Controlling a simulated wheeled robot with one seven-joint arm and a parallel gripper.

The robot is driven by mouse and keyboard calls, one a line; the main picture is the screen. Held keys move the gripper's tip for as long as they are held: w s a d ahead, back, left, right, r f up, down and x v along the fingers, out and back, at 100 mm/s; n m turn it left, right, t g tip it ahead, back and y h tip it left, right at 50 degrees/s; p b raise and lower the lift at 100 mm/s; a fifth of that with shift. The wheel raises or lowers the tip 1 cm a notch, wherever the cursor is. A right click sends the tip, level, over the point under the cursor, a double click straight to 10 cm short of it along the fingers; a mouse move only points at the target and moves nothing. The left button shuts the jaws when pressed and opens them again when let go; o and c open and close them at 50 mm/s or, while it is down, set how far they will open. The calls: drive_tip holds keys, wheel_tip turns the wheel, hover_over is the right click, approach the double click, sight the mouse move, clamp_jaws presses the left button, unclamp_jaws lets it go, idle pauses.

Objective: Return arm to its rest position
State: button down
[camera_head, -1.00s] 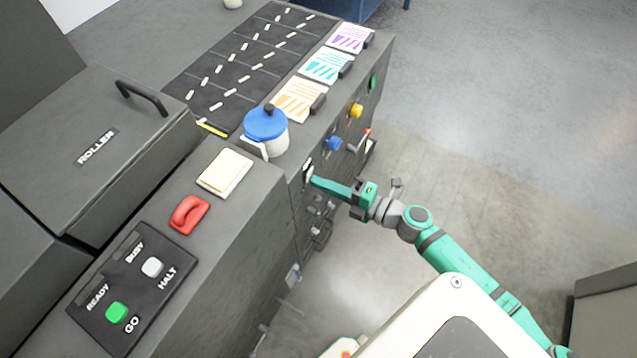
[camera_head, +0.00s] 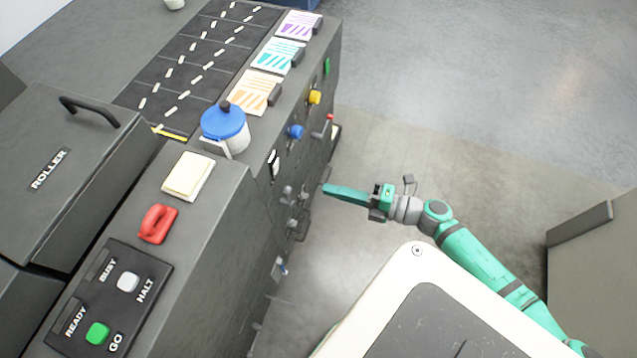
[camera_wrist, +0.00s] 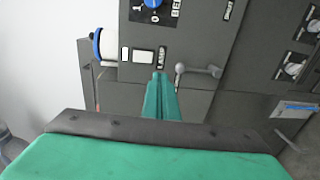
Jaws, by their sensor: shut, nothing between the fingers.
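My gripper (camera_head: 328,189) is at the end of my teal arm, out in the air to the right of the dark machine's (camera_head: 222,230) front face. Its fingers are closed together and hold nothing. In the wrist view the shut fingers (camera_wrist: 161,76) point at the machine's panel, near a grey lever (camera_wrist: 198,71). The arm reaches back to the lower right, beside my white base.
The machine's front carries a blue knob (camera_head: 295,131), a yellow knob (camera_head: 314,97) and a red-tipped lever (camera_head: 328,124). A blue-lidded pot (camera_head: 225,125) and red handle (camera_head: 158,223) are on top. A grey cabinet (camera_head: 590,265) stands at right. Floor (camera_head: 440,120) beyond my arm is clear.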

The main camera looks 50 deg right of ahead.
drive_tip(key=shift+s+d, duration=0.3)
drive_tip(key=shift+s, duration=0.35)
drive_tip(key=shift+f, duration=0.1)
drive_tip(key=s+a+f+m+h, duration=0.2)
drive_tip(key=s+a+m, duration=0.25)
drive_tip(key=a, duration=0.45)
drive_tip(key=s+a+f+m+h, duration=0.1)
drive_tip(key=s+a+f+m, duration=0.15)
drive_tip(key=a+m, duration=0.45)
drive_tip(key=s+a+r+m+h, duration=0.1)
drive_tip(key=a+r+m, duration=0.1)
drive_tip(key=a+m, duration=0.3)
drive_tip(key=s+a+r+m+h, duration=0.1)
drive_tip(key=a+m, duration=0.5)
drive_tip(key=a, duration=0.7)
wheel_tip(320, 180, up, 2)
drive_tip(key=shift+s+r+h, duration=0.1)
drive_tip(key=shift+s+h, duration=0.05)
drive_tip(key=shift+h, duration=0.45)
